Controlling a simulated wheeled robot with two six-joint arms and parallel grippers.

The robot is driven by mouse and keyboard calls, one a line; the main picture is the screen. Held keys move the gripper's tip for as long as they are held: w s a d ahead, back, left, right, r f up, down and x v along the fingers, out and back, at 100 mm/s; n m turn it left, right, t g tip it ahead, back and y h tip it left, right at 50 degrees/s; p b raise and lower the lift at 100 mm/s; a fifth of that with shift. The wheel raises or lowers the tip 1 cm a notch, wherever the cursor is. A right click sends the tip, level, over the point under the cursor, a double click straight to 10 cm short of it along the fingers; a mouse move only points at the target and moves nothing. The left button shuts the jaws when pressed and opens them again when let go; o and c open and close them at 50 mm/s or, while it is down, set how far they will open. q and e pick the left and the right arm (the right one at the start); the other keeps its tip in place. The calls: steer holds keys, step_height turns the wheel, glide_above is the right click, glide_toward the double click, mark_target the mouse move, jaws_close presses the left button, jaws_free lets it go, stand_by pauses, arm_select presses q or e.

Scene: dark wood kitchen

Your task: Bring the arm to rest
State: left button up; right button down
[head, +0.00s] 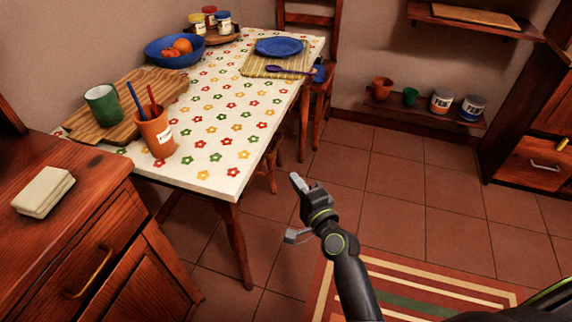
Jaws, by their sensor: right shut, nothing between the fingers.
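My right arm comes in from the bottom of the head view. Its gripper (296,185) is shut and empty, held in the air over the tiled floor, to the right of the table (225,186) and apart from it. The rest of the arm slants down to the bottom edge, in front of the striped rug. My left gripper is not in view.
The table holds an orange cup (155,136) with pens, a green mug (103,106) on a wooden board (163,86), a blue bowl (164,61) and a blue plate (279,47). A wooden counter (95,190) stands at left. The tiled floor (395,176) right of the gripper is clear.

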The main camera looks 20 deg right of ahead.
steer(key=shift+s, duration=0.15)
